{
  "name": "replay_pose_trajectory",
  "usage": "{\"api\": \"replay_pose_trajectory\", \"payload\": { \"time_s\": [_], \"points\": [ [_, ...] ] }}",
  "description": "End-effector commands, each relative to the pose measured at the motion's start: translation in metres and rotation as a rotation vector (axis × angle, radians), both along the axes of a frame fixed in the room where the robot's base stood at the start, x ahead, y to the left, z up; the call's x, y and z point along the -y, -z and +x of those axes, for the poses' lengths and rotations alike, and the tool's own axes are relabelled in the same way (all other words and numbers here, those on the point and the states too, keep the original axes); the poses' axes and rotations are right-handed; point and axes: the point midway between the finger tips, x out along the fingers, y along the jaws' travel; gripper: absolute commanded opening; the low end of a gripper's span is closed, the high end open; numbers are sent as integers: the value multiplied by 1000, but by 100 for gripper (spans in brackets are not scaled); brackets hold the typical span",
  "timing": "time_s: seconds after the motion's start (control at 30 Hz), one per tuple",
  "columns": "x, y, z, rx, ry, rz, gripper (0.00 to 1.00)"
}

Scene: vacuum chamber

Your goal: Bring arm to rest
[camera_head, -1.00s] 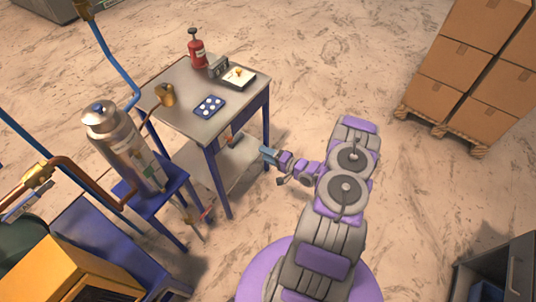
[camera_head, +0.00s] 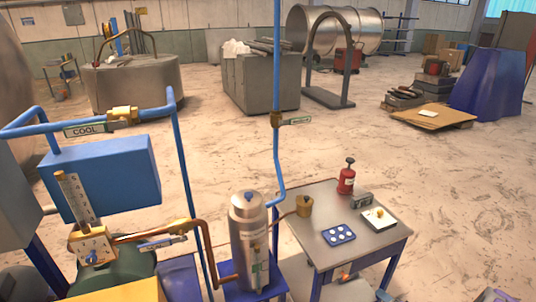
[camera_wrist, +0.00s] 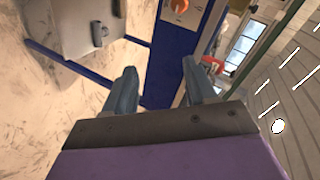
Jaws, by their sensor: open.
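My gripper (camera_wrist: 159,66) shows in the wrist view with two blue-grey fingers spread apart and nothing between them. In the head view only a small blue-grey part of it seems to show at the bottom edge, just right of the work table (camera_head: 335,262); most of my arm is out of frame. A grey surface (camera_wrist: 65,25) is at upper left. I cannot tell the clearance to the post.
Floor (camera_head: 465,220) to the right is open.

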Motion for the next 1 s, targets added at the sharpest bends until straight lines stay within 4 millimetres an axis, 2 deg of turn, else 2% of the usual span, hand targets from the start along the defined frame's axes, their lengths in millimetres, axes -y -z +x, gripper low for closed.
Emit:
{"api": "replay_pose_trajectory", "payload": {
  "time_s": [0.03, 0.23, 0.47, 0.73, 1.0],
  "points": [
    [4, -12, 9, -28, -6, -69, 56],
    [16, -51, 26, -161, -10, -314, 56],
    [17, -106, 28, -316, -14, -547, 56],
    [-5, -178, 5, -496, -36, -741, 56],
    [-51, -242, -48, -677, -99, -844, 56]
  ]
}}
